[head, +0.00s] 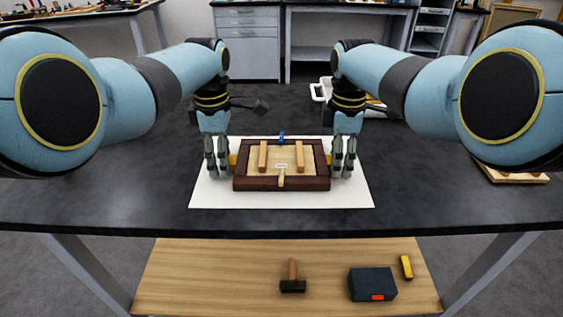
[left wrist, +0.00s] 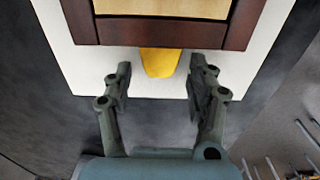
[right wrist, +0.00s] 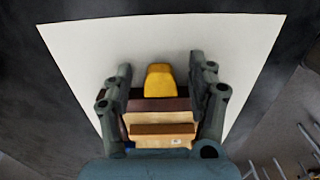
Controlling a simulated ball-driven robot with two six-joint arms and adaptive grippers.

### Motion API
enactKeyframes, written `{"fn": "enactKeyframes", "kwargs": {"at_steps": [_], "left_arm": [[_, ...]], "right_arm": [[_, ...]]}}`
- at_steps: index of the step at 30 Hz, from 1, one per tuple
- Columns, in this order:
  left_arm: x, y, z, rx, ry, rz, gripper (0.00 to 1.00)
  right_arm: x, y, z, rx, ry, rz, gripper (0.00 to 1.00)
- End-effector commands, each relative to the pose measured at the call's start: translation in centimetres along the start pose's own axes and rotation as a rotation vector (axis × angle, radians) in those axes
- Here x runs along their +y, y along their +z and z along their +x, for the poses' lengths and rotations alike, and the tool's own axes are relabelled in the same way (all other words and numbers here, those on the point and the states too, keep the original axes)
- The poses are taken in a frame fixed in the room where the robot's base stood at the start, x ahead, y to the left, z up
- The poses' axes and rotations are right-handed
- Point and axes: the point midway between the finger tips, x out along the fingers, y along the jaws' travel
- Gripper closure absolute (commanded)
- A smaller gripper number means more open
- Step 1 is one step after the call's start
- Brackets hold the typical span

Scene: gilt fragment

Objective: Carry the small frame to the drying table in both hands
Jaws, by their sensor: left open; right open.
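The small frame (head: 240,184) lies flat on a white sheet on the dark table. It has a dark reddish-brown border, a pale panel, two wooden bars and a small tag. A yellow block sticks out from its left and right sides. My left gripper (head: 217,170) is open at the frame's left side; in the left wrist view its fingers (left wrist: 160,80) stand either side of the yellow block (left wrist: 158,62). My right gripper (head: 343,170) is open at the right side; in the right wrist view its fingers (right wrist: 162,80) flank the other yellow block (right wrist: 160,80). Neither gripper visibly touches a block.
The white sheet (head: 350,196) lies on the dark tabletop (head: 120,205). A white-handled tray (head: 322,92) is behind my right arm, and a wooden piece (head: 515,177) lies at the right. A lower shelf (head: 210,275) holds a hammer (head: 292,284) and a dark box (head: 372,284). Benches stand at the back.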

Motion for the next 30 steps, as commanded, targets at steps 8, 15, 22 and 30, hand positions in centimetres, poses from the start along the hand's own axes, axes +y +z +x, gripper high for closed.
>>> {"fn": "enactKeyframes", "kwargs": {"at_steps": [8,15,22,30], "left_arm": [[-0.01,-0.01,-0.01,0.000,0.000,0.000,0.55],[-0.01,-0.01,-0.02,0.000,0.000,0.000,0.87],[0.00,0.00,-0.03,0.000,0.000,0.000,1.00],[0.04,0.00,-0.40,0.000,0.001,0.000,1.00]], "right_arm": [[-0.01,0.03,-0.01,-0.001,-0.001,0.000,0.55],[-0.02,0.02,-0.01,-0.001,-0.001,0.000,0.87],[-0.02,0.02,-0.02,-0.001,-0.001,0.000,1.00],[0.02,0.01,-0.39,0.000,0.001,0.000,1.00]]}}
